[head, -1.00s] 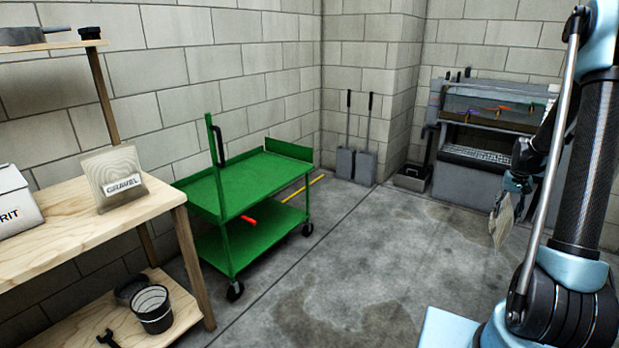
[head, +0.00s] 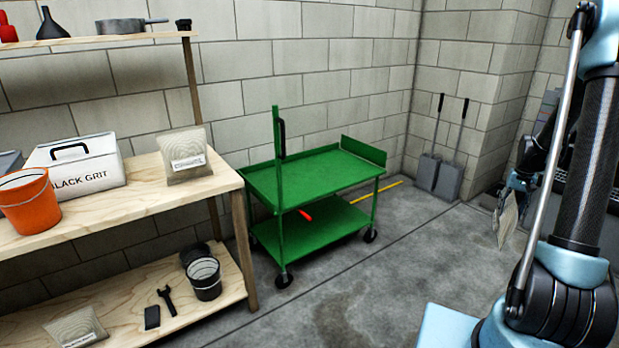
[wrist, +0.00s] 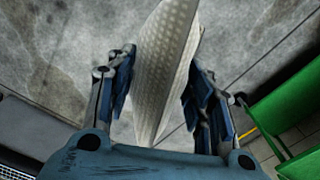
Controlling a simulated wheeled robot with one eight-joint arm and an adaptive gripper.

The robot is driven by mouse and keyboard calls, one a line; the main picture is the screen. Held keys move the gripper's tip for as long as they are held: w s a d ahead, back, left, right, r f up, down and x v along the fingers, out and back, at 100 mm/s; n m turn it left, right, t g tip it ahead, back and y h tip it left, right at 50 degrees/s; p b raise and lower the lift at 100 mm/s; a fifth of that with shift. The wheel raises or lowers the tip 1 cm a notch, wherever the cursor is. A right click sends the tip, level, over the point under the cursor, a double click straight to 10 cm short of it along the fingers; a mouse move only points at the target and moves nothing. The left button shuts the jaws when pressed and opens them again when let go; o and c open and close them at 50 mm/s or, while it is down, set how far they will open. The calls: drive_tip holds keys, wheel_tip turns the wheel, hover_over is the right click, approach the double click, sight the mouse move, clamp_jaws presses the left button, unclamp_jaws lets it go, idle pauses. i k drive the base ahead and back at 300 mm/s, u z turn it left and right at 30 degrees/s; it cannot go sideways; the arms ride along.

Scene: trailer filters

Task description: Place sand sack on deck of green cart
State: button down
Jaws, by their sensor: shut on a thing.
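My gripper (head: 516,184) is shut on a pale woven sack (head: 508,220), which hangs below it at the right of the head view. In the wrist view, the sack (wrist: 168,60) stands edge-on between the two fingers of my gripper (wrist: 160,85). Its label does not show, so I cannot read what it holds. The green cart (head: 320,172) stands against the wall in the middle of the head view, apart from the sack. Its upper deck is bare. A corner of the cart (wrist: 290,108) shows at the right of the wrist view.
A red object (head: 304,215) is at the cart's lower shelf. A wooden bench (head: 215,184) at left bears a labelled sack (head: 185,160), a grit box (head: 80,165) and an orange bucket (head: 28,200). Two shovels (head: 450,178) lean in the corner. The floor before the cart is clear.

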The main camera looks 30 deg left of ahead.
sight(333, 164)
drive_tip(key=u, duration=0.5)
drive_tip(key=i, duration=0.8)
drive_tip(key=u, duration=0.5)
